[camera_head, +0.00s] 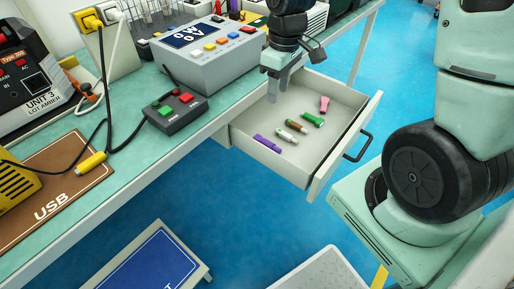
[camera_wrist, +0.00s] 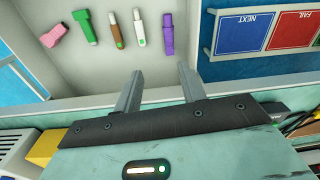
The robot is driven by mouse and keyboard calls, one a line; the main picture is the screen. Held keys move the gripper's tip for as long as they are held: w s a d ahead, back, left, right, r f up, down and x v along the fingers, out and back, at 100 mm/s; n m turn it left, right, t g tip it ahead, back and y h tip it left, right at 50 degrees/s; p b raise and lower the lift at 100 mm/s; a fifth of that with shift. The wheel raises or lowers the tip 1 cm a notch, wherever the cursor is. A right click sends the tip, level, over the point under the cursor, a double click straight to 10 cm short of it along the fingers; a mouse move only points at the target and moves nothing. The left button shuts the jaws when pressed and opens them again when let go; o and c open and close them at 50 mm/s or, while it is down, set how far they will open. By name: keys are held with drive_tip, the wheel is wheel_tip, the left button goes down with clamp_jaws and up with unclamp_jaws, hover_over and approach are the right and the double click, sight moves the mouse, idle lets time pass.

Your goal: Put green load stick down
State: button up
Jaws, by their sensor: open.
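The green load stick (camera_head: 312,119) lies in the open drawer (camera_head: 344,98), between the pink stick (camera_head: 324,103) and a brown stick (camera_head: 296,126). In the wrist view the green stick (camera_wrist: 85,27) lies at the upper left, clear of my fingers. My gripper (camera_head: 274,92) is above the drawer's inner side near the bench edge. In the wrist view my gripper (camera_wrist: 157,82) is open, with nothing between its fingers. A white stick (camera_wrist: 139,28) with a green mark and a purple stick (camera_wrist: 168,34) lie beyond the fingertips.
A grey box with coloured buttons (camera_head: 209,52) and a small control box with red and green buttons (camera_head: 174,110) stand on the bench by the drawer. A tray with blue and red panels (camera_wrist: 262,32) shows at the upper right of the wrist view. The drawer's near side has bare floor.

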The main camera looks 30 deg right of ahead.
drive_tip(key=s+a+r+n, duration=0.1)
drive_tip(key=s+a+r, duration=0.1)
drive_tip(key=s+a, duration=0.7)
drive_tip(key=s+a+r+n, duration=0.1)
drive_tip(key=s+a+r, duration=0.2)
drive_tip(key=s+a, duration=0.6)
drive_tip(key=shift+s+a+r, duration=0.15)
drive_tip(key=shift+s+a, duration=0.2)
drive_tip(key=shift+s, duration=0.2)
